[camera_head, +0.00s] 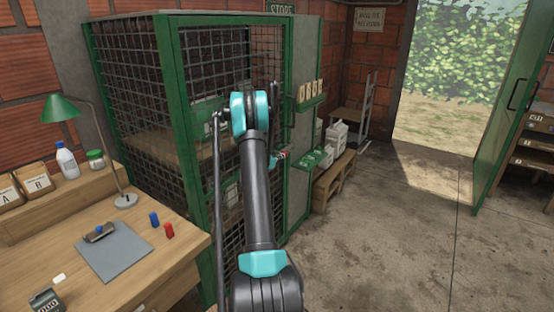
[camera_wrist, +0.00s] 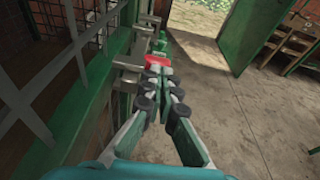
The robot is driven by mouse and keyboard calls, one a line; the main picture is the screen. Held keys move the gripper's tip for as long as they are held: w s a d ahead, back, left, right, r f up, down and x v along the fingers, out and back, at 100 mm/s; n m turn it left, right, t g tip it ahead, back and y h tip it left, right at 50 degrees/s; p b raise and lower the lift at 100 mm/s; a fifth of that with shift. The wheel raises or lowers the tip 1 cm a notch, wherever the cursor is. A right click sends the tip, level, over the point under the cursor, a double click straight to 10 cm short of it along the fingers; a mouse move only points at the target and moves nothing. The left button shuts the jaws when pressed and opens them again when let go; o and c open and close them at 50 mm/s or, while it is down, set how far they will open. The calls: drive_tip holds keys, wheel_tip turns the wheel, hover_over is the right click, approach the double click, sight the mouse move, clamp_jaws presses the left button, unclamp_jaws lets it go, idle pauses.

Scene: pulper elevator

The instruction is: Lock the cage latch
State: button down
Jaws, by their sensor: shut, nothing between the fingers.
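The wire-mesh cage (camera_head: 180,125) has a green frame and stands behind the desk; its front stretches along the left of the wrist view (camera_wrist: 68,122). Pale metal latch parts (camera_wrist: 127,67) stick out from its green front post. A red knob or handle end (camera_wrist: 157,60) is just past my fingertips; a small red spot also shows beside my arm in the head view (camera_head: 283,154). My gripper (camera_wrist: 158,74) is shut and empty, its tips close to the red part. I cannot tell whether they touch. My arm hides much of the latch side in the head view.
A wooden desk (camera_head: 155,262) with a green lamp (camera_head: 60,108) is at left. A wooden crate (camera_head: 330,182) with white containers stands beyond the cage. An open green door (camera_head: 505,110) is at right. The concrete floor (camera_head: 390,240) to the right is clear.

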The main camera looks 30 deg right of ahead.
drive_tip(key=shift+d, duration=0.2)
drive_tip(key=x, duration=0.2)
drive_tip(key=r+x, duration=0.1)
drive_tip(key=x, duration=0.2)
drive_tip(key=shift+w+d+r, duration=0.1)
drive_tip(key=shift+w+d, duration=0.1)
drive_tip(key=shift+s+a, duration=0.1)
drive_tip(key=shift+a, duration=0.2)
drive_tip(key=v, duration=1.3)
drive_tip(key=shift+s+a, duration=0.2)
drive_tip(key=shift+a, duration=0.05)
